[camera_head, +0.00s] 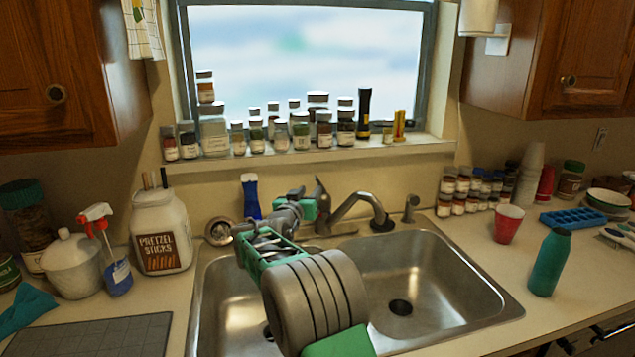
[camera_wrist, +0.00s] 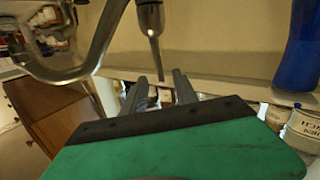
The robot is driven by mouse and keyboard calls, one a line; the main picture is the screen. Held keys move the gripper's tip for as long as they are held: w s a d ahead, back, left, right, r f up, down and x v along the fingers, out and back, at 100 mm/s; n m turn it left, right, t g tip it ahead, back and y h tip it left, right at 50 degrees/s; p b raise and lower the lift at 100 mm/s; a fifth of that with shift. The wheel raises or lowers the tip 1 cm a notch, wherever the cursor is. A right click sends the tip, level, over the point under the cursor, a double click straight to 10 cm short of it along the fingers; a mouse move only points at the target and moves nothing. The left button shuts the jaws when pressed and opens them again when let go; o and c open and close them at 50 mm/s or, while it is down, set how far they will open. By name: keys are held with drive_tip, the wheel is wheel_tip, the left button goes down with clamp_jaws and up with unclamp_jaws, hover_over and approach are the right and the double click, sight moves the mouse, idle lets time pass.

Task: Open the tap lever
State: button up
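The tap (camera_head: 353,215) is a brushed metal faucet behind the sink, with its spout arching to the right. Its lever (camera_head: 321,192) rises from the base, left of the spout, and tilts up. My gripper (camera_head: 304,204) is at the back of the sink, close by the lever on its left; its fingers are hard to make out there. The wrist view looks upside down. In it my gripper (camera_wrist: 160,76) has two dark fingers apart with nothing held. The lever (camera_wrist: 152,22) points down toward the gap between them; I cannot tell whether they touch.
A blue bottle (camera_head: 250,196) stands behind the sink, left of my gripper. The sink (camera_head: 455,290) is a metal double basin. Several jars (camera_head: 300,132) line the window sill. A pretzel jar (camera_head: 161,235) stands left; a teal bottle (camera_head: 549,263) and red cup (camera_head: 508,225) stand right.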

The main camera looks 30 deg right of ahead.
sight(317, 182)
drive_tip(key=shift+h, duration=0.3)
drive_tip(key=x, duration=0.2)
drive_tip(key=p+x, duration=0.1)
drive_tip(key=x, duration=0.2)
drive_tip(key=p+x, duration=0.1)
drive_tip(key=x, duration=0.2)
drive_tip(key=shift+w+r, duration=0.15)
drive_tip(key=shift+r, duration=0.1)
clamp_jaws()
idle(0.8)
